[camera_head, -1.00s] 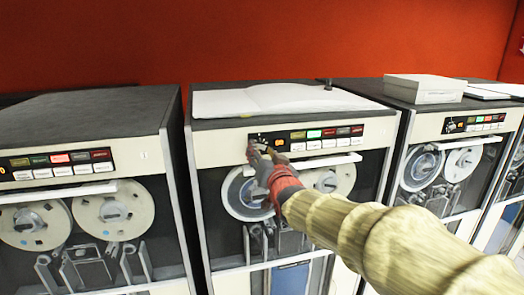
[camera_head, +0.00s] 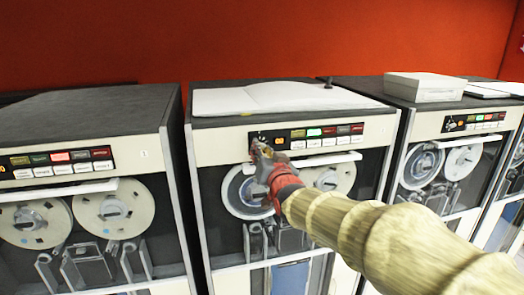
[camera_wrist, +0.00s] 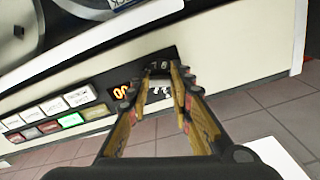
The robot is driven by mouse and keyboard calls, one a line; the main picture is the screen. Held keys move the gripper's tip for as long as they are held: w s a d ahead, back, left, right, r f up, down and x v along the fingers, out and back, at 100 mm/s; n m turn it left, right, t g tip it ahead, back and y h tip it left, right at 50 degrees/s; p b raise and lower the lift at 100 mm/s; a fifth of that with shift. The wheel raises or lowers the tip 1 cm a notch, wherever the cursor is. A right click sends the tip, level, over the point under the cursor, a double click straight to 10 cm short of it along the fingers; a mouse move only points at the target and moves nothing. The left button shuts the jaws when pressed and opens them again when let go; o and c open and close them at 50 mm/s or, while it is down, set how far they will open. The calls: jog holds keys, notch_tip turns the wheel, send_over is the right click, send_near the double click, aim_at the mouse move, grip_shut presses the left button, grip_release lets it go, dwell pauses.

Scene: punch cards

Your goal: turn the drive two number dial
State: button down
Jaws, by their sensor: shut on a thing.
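The middle tape drive (camera_head: 220,150) has a dark control panel (camera_head: 356,141) with an orange readout and coloured buttons. My gripper (camera_head: 258,143) is at the left end of this panel, with its fingers at the dial. The wrist view shows my gripper (camera_wrist: 161,76) with one finger on each side of the small number dial (camera_wrist: 158,66), shut on it. The fingers hide much of the dial, and its setting is too small to read. Beside it, the orange readout (camera_wrist: 121,91) seems to show zeros.
A similar drive (camera_head: 75,120) stands at left and another (camera_head: 428,125) at right. An open book (camera_head: 280,97) lies on the middle drive, and a white box (camera_head: 424,87) is on the right one. A white handle bar (camera_head: 328,160) juts out below the panel.

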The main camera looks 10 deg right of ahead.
jog(key=shift+f+b, duration=0.1)
jog(key=shift+b, duration=0.45)
jog(key=n+b, duration=0.6)
jog(key=b, duration=0.4)
jog(key=shift+d+n, duration=0.15)
jog(key=shift+n, duration=0.25)
jog(key=c, duration=1.6)
grip_release()
